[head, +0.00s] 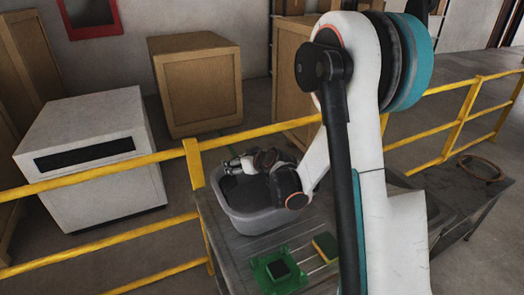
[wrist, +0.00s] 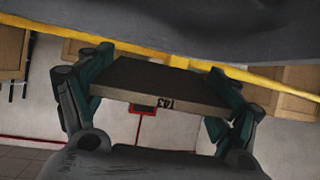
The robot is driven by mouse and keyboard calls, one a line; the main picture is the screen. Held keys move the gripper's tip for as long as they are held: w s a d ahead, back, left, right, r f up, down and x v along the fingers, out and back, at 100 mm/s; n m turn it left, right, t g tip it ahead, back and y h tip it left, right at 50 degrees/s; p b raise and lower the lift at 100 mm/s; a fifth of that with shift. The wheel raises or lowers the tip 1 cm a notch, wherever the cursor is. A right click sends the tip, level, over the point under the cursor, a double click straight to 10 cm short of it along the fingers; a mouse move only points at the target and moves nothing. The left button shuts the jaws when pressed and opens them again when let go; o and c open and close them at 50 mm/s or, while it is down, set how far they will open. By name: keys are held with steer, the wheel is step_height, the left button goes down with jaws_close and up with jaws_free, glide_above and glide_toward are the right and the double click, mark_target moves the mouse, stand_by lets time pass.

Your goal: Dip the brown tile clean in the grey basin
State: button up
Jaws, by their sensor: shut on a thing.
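The grey basin (head: 262,222) stands on the bench in the head view, with a dark interior. My gripper (head: 236,164) is over the basin's back part in that view, mostly hidden by my own wrist. In the wrist view, my gripper (wrist: 160,90) is shut on the brown tile (wrist: 165,78), with a finger at each side edge. The tile has a dark broad face and a lighter edge with a small printed mark. A grey surface fills the top of the wrist view; I cannot tell whether the tile touches it. The tile cannot be made out clearly in the head view.
A green holder with a dark square (head: 279,268) and a yellow-green sponge (head: 325,246) lie in front of the basin. A yellow railing (head: 195,165) runs behind the bench. A round ring-like thing (head: 481,168) lies at the right. Crates (head: 203,92) stand beyond the railing.

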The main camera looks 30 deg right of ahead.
steer(key=s+d+n+g+y+p, duration=0.1)
steer(key=s+d+r+n+g+y+p, duration=0.1)
steer(key=n+g, duration=0.1)
steer(key=s+d+n+g, duration=0.1)
steer(key=shift+s+d+r+n+g+y+p, duration=0.2)
steer(key=shift+d+n+g+y+p, duration=0.1)
steer(key=shift+d+n+y+p, duration=0.1)
steer(key=s+d+r+n+g+p, duration=0.1)
steer(key=s+r+n+g+p, duration=0.1)
steer(key=s+r+n+g, duration=0.1)
steer(key=n+b, duration=0.1)
steer(key=b, duration=1)
glide_above(263, 207)
steer(key=shift+g, duration=0.3)
steer(key=shift+f, duration=8.75)
steer(key=shift+r+p, duration=0.1)
steer(key=shift+p, duration=0.2)
step_height(263, 207, up, 17)
steer(key=p, duration=0.9)
steer(key=shift+p, duration=0.35)
